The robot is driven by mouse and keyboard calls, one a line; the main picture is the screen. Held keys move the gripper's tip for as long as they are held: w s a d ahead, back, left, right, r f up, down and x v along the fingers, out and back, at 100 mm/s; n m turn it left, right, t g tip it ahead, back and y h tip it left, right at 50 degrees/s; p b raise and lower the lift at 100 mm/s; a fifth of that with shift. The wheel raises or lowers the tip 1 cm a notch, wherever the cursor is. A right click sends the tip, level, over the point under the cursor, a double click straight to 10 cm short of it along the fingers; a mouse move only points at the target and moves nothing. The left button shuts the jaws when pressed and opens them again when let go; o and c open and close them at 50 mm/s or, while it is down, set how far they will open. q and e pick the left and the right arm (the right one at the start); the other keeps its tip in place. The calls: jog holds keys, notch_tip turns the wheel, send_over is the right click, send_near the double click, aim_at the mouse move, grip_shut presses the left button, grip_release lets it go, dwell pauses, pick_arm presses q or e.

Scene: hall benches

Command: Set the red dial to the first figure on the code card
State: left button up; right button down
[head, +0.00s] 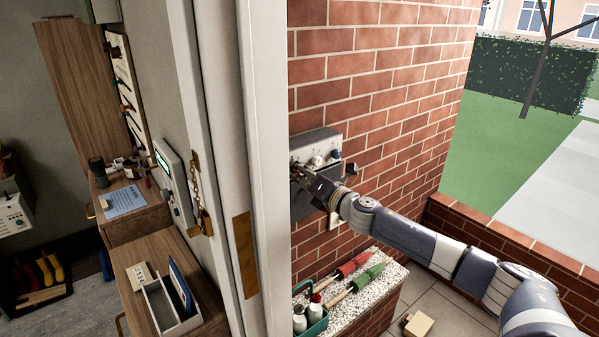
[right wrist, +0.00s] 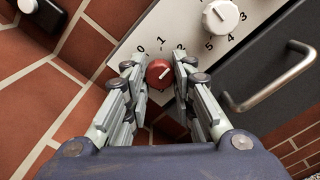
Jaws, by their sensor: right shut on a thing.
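The red dial (right wrist: 158,73) sits on a pale control panel in the right wrist view, with figures 0, 1 and 2 showing around its upper side. Its white mark points up and right, roughly toward the 2. My right gripper (right wrist: 160,78) is shut on the dial, one finger on each side. In the head view my right gripper (head: 299,170) is at the front of the panel (head: 316,143) on the brick wall and hides the dial. A small cream card (head: 140,275) with dark figures, too small to read surely, lies on the wooden cabinet at left. My left gripper is not in view.
A white dial (right wrist: 220,16) and a metal handle (right wrist: 283,78) are close to the right gripper. A door frame (head: 262,150) divides the room from the outside. Below the panel, a stone ledge (head: 377,290) holds trowels and a green caddy (head: 314,327) with bottles.

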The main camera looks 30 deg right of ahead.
jog(key=m, duration=0.3)
jog(key=shift+r+m+p, duration=0.1)
jog(key=shift+m+p, duration=0.3)
jog(key=m+p, duration=0.1)
jog(key=m, duration=0.2)
jog(key=shift+m, duration=0.3)
jog(key=m+p, duration=0.1)
jog(key=m, duration=0.2)
jog(key=shift+m, duration=0.3)
jog(key=m+p, duration=0.1)
jog(key=m, duration=0.2)
jog(key=shift+m+p, duration=0.3)
jog(key=shift+p, duration=0.05)
jog(key=m+p, duration=0.1)
jog(key=m, duration=0.2)
jog(key=shift+r+m, duration=0.1)
jog(key=shift+m, duration=0.2)
jog(key=m+p, duration=0.1)
jog(key=m, duration=0.2)
jog(key=shift+m, duration=0.3)
jog(key=m, duration=0.2)
jog(key=m+p, duration=0.1)
jog(key=m, duration=0.2)
jog(key=shift+f+m, duration=0.2)
jog(key=shift+m, duration=0.1)
